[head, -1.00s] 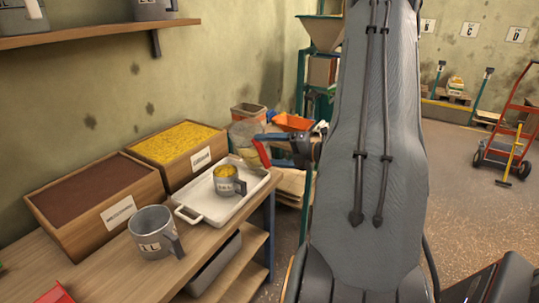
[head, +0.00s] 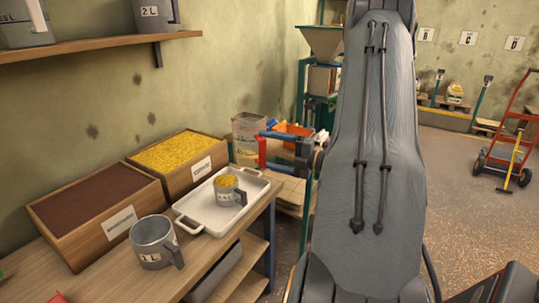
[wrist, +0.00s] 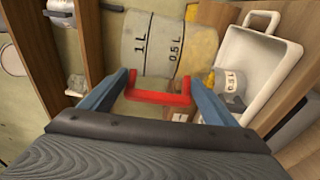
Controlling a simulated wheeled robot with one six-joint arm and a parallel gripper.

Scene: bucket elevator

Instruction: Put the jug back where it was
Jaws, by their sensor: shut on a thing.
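A clear jug (head: 247,131) with a red handle (head: 262,153) is held in the air beyond the white tray, beside the wall. My gripper (head: 268,142) is shut on the red handle. In the wrist view, the blue fingers (wrist: 160,90) stand on either side of the handle, and the jug body (wrist: 160,45) shows 1 L and 0.5 L marks. The jug looks upright in the head view.
A white tray (head: 188,218) holds a small grey mug (head: 226,190) with yellow grain. A grey 2 L mug (head: 152,243) and wooden boxes of brown (head: 100,236) and yellow grain (head: 198,172) share the bench. A wall shelf (head: 90,47) holds grey jugs. An orange bin (head: 291,131) lies behind my gripper.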

